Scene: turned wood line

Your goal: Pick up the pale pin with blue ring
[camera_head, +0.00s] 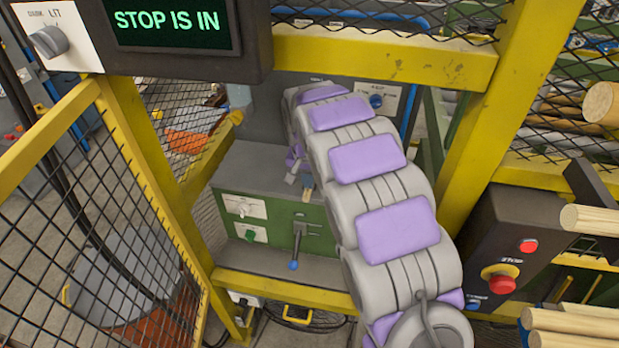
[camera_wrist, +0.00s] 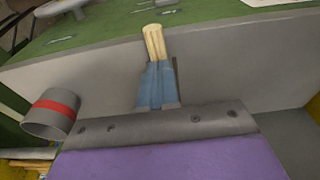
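I cannot make out the pale pin with blue ring in either view. My gripper (camera_wrist: 154,42) shows in the wrist view, its two blue-grey fingers drawn together, with pale tips side by side. No separate object shows clearly between them. The tips point toward a grey wall and a green surface. In the head view my gripper (camera_head: 306,186) is small and partly hidden by my arm, in front of a grey and green machine (camera_head: 262,178).
A lever with a blue knob (camera_head: 293,265) stands on the machine front. Yellow posts and mesh (camera_head: 95,165) flank the opening. A black box with a red stop button (camera_head: 500,279) and pale round bars (camera_head: 590,219) are at right. A red-banded grey cylinder (camera_wrist: 52,113) is left of my gripper.

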